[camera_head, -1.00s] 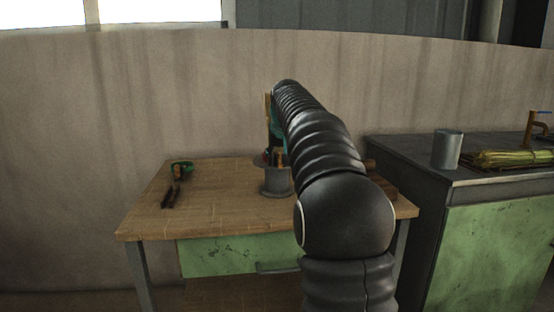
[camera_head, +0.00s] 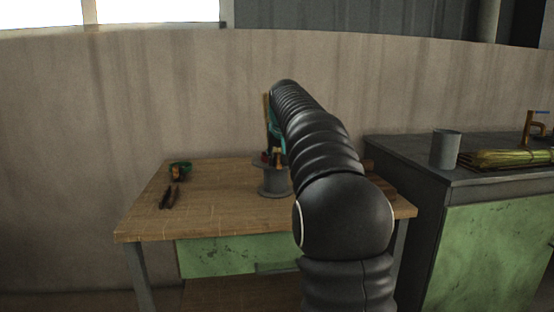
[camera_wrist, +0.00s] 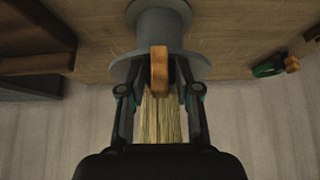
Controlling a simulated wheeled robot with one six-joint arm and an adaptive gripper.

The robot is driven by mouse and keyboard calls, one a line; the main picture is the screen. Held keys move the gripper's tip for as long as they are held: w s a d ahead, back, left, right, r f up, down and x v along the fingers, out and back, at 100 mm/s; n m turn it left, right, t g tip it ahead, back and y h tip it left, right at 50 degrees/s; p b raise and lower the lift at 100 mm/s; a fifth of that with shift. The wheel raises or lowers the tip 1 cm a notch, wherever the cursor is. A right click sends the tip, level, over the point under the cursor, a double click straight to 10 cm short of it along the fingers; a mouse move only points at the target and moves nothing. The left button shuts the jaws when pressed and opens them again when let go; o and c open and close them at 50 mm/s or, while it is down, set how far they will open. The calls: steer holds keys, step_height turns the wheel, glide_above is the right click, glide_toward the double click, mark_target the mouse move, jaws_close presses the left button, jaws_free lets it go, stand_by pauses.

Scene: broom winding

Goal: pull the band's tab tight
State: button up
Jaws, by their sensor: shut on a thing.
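My gripper (camera_wrist: 160,88) is at the lower middle of the wrist view, its two dark fingers around an orange-brown tab (camera_wrist: 159,68). It is shut on this tab, which stands in front of a grey round-based stand (camera_wrist: 152,22). A bundle of pale straw (camera_wrist: 160,120) shows between the fingers; how the band runs around it is hidden. In the head view the grey stand (camera_head: 272,182) is on the workbench, with small red and orange parts above it. My arm hides most of the gripper there.
The wooden workbench (camera_head: 215,215) is clear at its front left. A green tool (camera_head: 181,168) and dark pliers (camera_head: 170,197) lie at its left. At right, a dark counter (camera_head: 398,152) holds a grey can (camera_head: 446,149) and a straw bundle (camera_head: 505,158).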

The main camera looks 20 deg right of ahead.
steer(key=shift+s+a+b, duration=0.2)
steer(key=shift+s+b, duration=0.2)
steer(key=shift+s, duration=0.2)
steer(key=shift+s+a, duration=0.1)
steer(key=shift+s, duration=0.25)
steer(key=shift+s+a+b, duration=0.2)
steer(key=shift+s+b, duration=0.45)
steer(key=shift+s, duration=0.05)
steer(key=shift+s+a, duration=0.1)
steer(key=shift+s, duration=0.2)
jaws_close()
steer(key=shift+s+a+b, duration=0.2)
steer(key=shift+s+b, duration=0.25)
steer(key=shift+s, duration=0.25)
steer(key=shift+s+a+b, duration=0.25)
steer(key=shift+s+b, duration=0.15)
steer(key=shift+s, duration=0.25)
steer(key=shift+s+a+b, duration=0.2)
steer(key=shift+s+b, duration=0.25)
steer(key=shift+s, duration=0.25)
steer(key=o, duration=1.2)
jaws_free()
steer(key=shift+c, duration=0.2)
steer(key=shift+r, duration=0.1)
